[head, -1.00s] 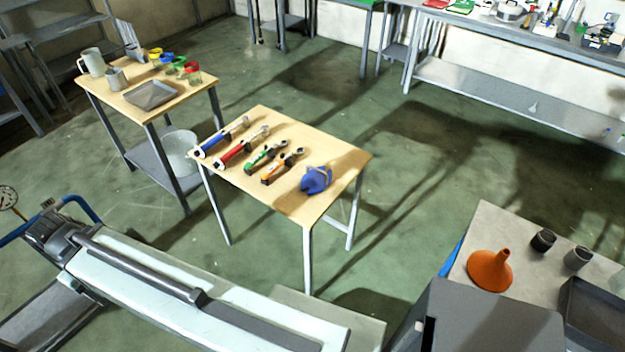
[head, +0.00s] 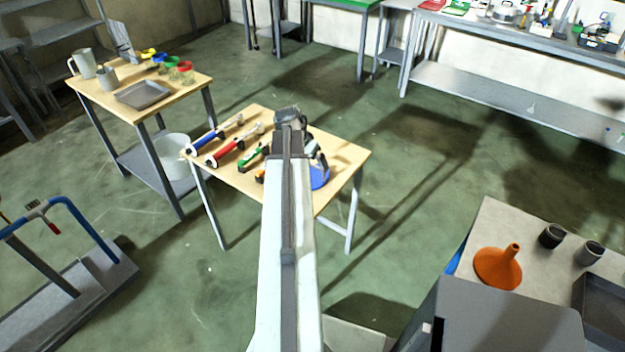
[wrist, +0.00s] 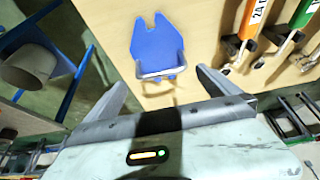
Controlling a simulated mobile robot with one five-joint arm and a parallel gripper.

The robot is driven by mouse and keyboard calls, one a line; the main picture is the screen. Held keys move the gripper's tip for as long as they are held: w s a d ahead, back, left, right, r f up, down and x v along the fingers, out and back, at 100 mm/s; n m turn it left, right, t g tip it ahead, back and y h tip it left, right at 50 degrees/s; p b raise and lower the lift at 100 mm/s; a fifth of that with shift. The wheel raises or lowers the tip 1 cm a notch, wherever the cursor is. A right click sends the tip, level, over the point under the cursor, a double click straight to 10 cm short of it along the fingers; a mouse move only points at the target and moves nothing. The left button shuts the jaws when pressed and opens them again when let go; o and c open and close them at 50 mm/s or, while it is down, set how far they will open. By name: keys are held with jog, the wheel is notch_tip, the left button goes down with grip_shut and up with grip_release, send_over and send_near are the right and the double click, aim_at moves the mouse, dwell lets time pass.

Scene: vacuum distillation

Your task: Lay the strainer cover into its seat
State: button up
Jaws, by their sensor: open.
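A flat blue piece (wrist: 157,47) with two prongs and a metal wire handle lies on the wooden table. It looks like the strainer cover, but I cannot be sure. In the head view only part of this blue piece (head: 320,178) shows to the right of my arm. My gripper (wrist: 158,84) is open and empty, its fingers spread either side of the wire handle's line and apart from it. In the head view my arm reaches over the table and hides part of it. I cannot make out the seat.
Red (head: 232,147) and blue (head: 212,136) handled tools lie on the table's left part, with green and orange ones beside them. A back-left table holds a tray (head: 143,95) and jugs. An orange funnel (head: 497,268) and dark cups stand on the right bench.

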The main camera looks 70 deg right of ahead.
aim_at(313, 165)
jog(key=b+x, duration=0.7)
jog(key=x, duration=0.1)
jog(key=shift+w+a+f+b, duration=0.15)
jog(key=shift+w+a+b, duration=0.05)
jog(key=shift+a+b, duration=0.1)
jog(key=shift+r, duration=0.2)
jog(key=c, duration=1.8)
jog(key=shift+d+r+p, duration=0.1)
jog(key=shift+r+p, duration=0.05)
jog(key=shift+p, duration=0.25)
notch_tip(313, 165, up, 3)
jog(key=p, duration=0.3)
jog(key=shift+r, duration=0.15)
jog(key=shift+r+p, duration=0.15)
jog(key=shift+p, duration=0.15)
jog(key=w+a, duration=0.2)
jog(key=a, duration=0.2)
jog(key=w+a, duration=0.3)
jog(key=a, duration=0.2)
jog(key=w+a+r+p, duration=0.1)
jog(key=w+a, duration=0.2)
jog(key=a, duration=0.2)
notch_tip(313, 165, up, 3)
jog(key=p, duration=0.3)
